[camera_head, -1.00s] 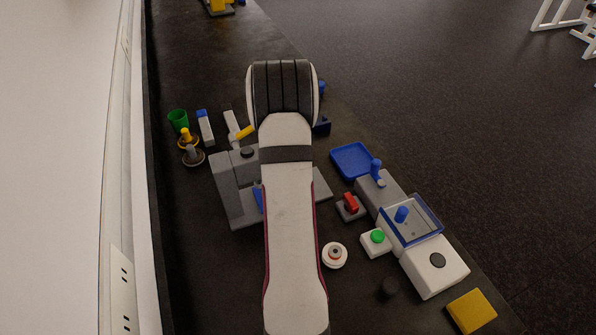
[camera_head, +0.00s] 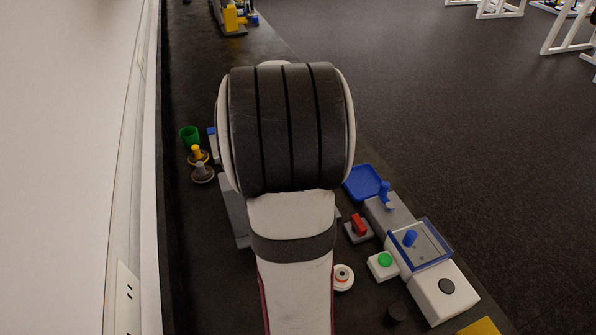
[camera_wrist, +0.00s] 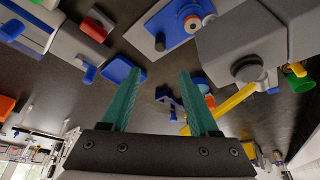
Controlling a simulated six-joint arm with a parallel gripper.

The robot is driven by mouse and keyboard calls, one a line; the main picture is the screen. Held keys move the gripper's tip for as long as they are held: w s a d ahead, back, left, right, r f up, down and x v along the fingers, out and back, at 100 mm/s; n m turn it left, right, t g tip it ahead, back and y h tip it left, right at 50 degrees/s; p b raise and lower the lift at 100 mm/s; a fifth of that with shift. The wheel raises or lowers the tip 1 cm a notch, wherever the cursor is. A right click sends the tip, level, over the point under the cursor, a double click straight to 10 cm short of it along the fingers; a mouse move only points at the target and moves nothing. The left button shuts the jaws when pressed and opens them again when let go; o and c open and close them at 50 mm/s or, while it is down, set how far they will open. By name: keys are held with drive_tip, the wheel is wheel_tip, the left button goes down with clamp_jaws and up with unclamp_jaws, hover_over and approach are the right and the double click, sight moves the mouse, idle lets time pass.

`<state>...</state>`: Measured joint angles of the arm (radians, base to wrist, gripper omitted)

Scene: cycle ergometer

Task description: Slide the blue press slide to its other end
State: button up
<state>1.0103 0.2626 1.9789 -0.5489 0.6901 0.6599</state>
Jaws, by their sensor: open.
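The grey press (camera_head: 235,215) is mostly hidden behind my arm in the head view, and its blue slide does not show there. In the wrist view, a grey block with a black knob (camera_wrist: 247,70) stands at the right.
A green cup (camera_head: 190,135) and two pegs stand on the left. A yellow lever (camera_wrist: 235,100) lies near my right finger.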

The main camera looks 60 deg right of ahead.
drive_tip(key=d+y, duration=0.4)
drive_tip(key=d, duration=0.2)
wheel_tip(320, 180, down, 16)
drive_tip(key=shift+r, duration=0.2)
drive_tip(key=shift+c, duration=0.2)
clamp_jaws()
idle(1.2)
